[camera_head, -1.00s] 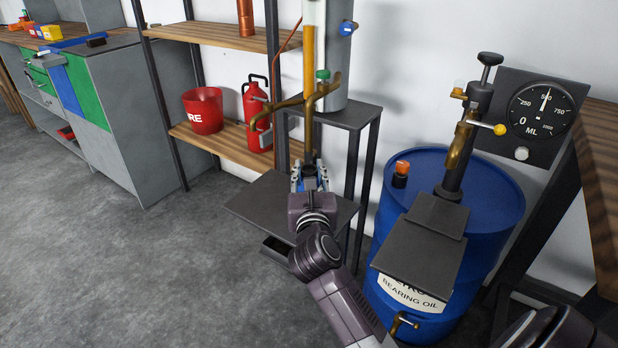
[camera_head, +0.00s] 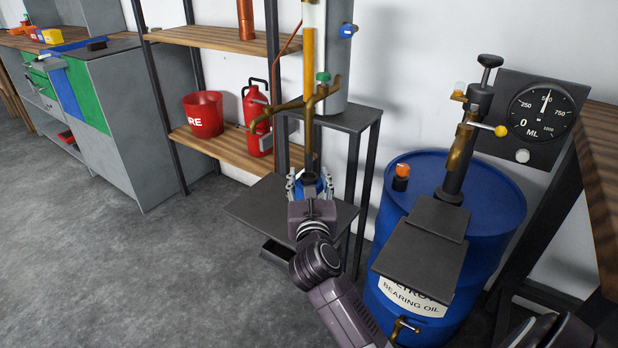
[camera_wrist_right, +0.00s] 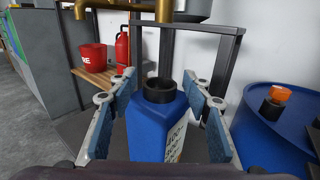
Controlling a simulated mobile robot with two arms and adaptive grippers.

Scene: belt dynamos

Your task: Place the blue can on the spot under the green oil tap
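The blue can (camera_wrist_right: 147,136), with a black neck (camera_wrist_right: 159,90), stands upright on the dark platform (camera_head: 259,205) below the oil tap with the green knob (camera_head: 323,77). In the head view my right gripper (camera_head: 310,181) largely hides the can. The brass spout (camera_wrist_right: 166,10) shows above and slightly behind the can's neck in the wrist view; I cannot tell exact alignment. My right gripper (camera_wrist_right: 160,110) is open around the can, one finger on each side, with small gaps to it. Any marked spot under the can is hidden.
A blue oil drum (camera_head: 487,200) with its own tap and dark platform (camera_head: 420,262) stands to the right. Shelves with a red bucket (camera_head: 203,114) and red extinguisher (camera_head: 257,117) are behind left. A dark stand (camera_head: 351,120) is close behind. The floor at left is clear.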

